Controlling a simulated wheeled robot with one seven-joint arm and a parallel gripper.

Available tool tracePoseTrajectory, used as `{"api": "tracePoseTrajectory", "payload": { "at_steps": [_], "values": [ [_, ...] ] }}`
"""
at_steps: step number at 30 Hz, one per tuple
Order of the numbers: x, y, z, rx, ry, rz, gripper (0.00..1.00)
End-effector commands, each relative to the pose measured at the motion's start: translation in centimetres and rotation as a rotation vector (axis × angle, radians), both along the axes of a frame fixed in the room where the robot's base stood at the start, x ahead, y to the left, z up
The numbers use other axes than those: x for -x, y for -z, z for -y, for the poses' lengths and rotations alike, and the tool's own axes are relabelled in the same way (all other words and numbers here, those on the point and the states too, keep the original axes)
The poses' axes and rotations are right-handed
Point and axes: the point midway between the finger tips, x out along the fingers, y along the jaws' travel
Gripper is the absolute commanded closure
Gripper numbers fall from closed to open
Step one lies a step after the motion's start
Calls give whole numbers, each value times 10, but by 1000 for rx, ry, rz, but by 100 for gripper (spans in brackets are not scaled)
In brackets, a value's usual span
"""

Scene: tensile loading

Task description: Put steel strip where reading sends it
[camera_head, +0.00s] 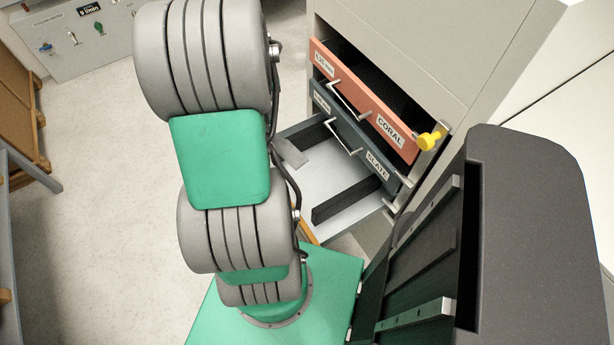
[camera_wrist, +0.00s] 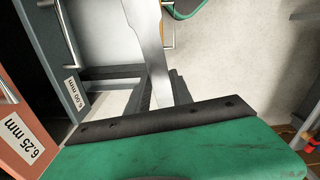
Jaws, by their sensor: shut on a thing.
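The steel strip (camera_wrist: 148,38) is a bright, flat metal piece with a wider upper end and a narrower waist. It runs down between the dark fingers of my gripper (camera_wrist: 163,88), which is shut on it in the wrist view. In the head view my arm hides the gripper, and I cannot make out the strip. A coral drawer (camera_head: 365,100) marked CORAL stands slightly open, with a 6.25 mm label in the wrist view (camera_wrist: 22,137). Below it is a slate drawer (camera_head: 352,142) marked SLATE, labelled 6.00 mm in the wrist view (camera_wrist: 74,88).
A lower drawer with a pale floor (camera_head: 335,175) and dark bars stands pulled out under the slate one; an amber edge (camera_head: 307,232) shows beside my arm. A yellow knob (camera_head: 429,139) sits at the cabinet's right. The floor (camera_head: 110,210) at left is clear.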

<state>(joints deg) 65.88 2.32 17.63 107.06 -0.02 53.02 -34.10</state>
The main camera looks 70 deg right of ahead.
Motion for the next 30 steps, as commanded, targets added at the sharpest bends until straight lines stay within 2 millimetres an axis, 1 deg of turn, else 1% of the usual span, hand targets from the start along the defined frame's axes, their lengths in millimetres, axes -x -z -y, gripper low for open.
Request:
{"api": "tracePoseTrajectory", "payload": {
  "at_steps": [1,3,6,9,11,13,19,25,30],
  "values": [
    [28,31,12,0,43,0,100],
    [61,55,22,0,83,0,100],
    [100,79,31,1,128,1,100],
    [124,93,34,3,155,0,100],
    [133,98,35,3,163,1,100],
    [137,107,35,2,167,1,100],
    [137,148,34,-1,167,0,100],
    [137,171,35,1,167,1,100],
    [136,197,35,1,167,0,100]
  ]
}}
